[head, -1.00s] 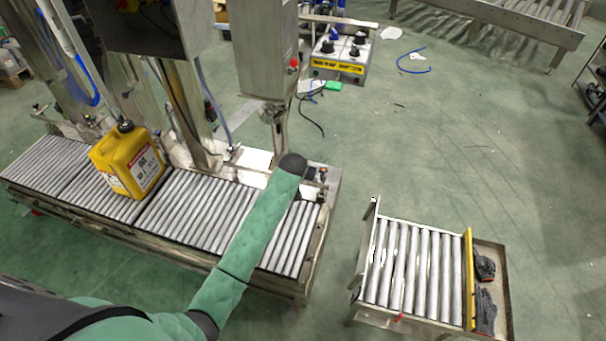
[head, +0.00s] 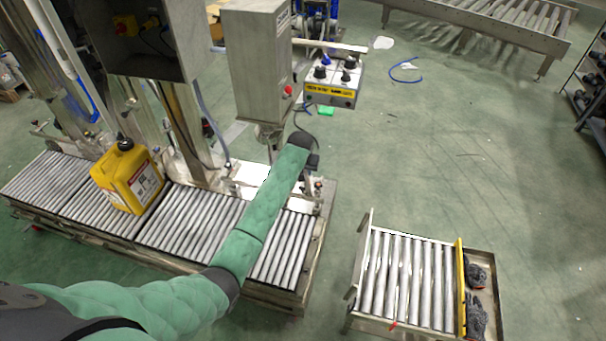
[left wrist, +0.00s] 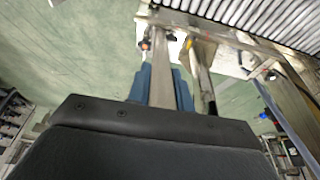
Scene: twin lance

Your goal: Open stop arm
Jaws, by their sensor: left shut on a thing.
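The stop arm (left wrist: 162,62) is a flat metal bar at the end of the roller conveyor (head: 186,222), clearest in the left wrist view. My left gripper (left wrist: 162,88) has its blue fingers on both sides of this bar and is shut on it. In the head view the left gripper (head: 312,161) is small and dark beyond my green sleeve, at the conveyor's far right corner. My sleeve and wrist hide most of the bar there, so its angle is hard to judge. My right gripper is out of view.
A yellow jug (head: 130,180) stands upright on the rollers to the left. A steel control box (head: 258,62) hangs above the corner. A separate roller table (head: 408,280) with gloves beside it stands at right. Green floor is clear between the two.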

